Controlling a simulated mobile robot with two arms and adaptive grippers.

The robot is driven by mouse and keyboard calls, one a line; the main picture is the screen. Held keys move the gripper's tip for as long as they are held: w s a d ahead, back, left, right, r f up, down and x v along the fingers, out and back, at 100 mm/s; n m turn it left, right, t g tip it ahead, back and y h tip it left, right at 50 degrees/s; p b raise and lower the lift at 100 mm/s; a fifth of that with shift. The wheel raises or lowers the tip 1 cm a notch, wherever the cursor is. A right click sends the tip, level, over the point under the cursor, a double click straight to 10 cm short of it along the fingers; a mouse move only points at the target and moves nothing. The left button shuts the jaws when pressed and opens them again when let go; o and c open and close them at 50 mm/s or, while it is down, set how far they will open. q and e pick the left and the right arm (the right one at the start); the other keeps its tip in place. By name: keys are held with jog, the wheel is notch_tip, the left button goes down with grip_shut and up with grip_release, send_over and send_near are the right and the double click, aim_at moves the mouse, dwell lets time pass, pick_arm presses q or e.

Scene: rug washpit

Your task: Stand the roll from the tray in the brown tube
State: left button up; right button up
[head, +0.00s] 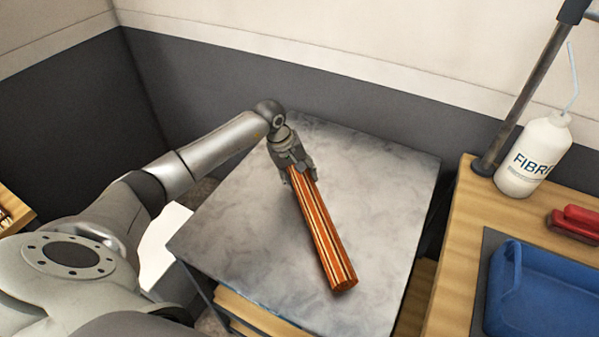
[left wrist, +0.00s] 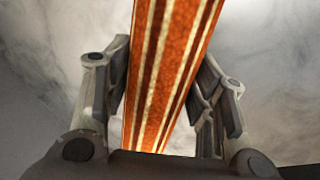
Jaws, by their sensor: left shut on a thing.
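The roll (head: 322,232) is long, orange-brown with cream and dark stripes. My left gripper (head: 297,174) is shut on its upper end, and the roll slants down to the right over the grey table top. I cannot tell whether its lower end touches the table. In the left wrist view the roll (left wrist: 170,70) runs between the two fingers of the left gripper (left wrist: 165,100). My right gripper is not in view. No brown tube shows in these frames. A blue tray (head: 545,300) stands on the wooden bench at the lower right.
The grey table (head: 385,180) is bare apart from the roll. On the wooden bench (head: 455,260) at right are a white bottle (head: 533,155), a red brush (head: 575,222) and a metal post (head: 525,95). Walls close off the back and left.

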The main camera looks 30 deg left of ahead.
pick_arm(q)
jog(key=shift+f, duration=0.1)
jog(key=o, duration=1.1)
jog(key=shift+f, duration=0.2)
jog(key=shift+c, duration=0.2)
jog(key=o, duration=0.5)
jog(key=shift+c, duration=0.2)
jog(key=shift+r, duration=0.1)
jog(key=shift+r, duration=0.2)
jog(key=b+v, duration=0.2)
jog(key=v, duration=0.9)
jog(key=shift+s+r, duration=0.2)
jog(key=shift+r, duration=0.1)
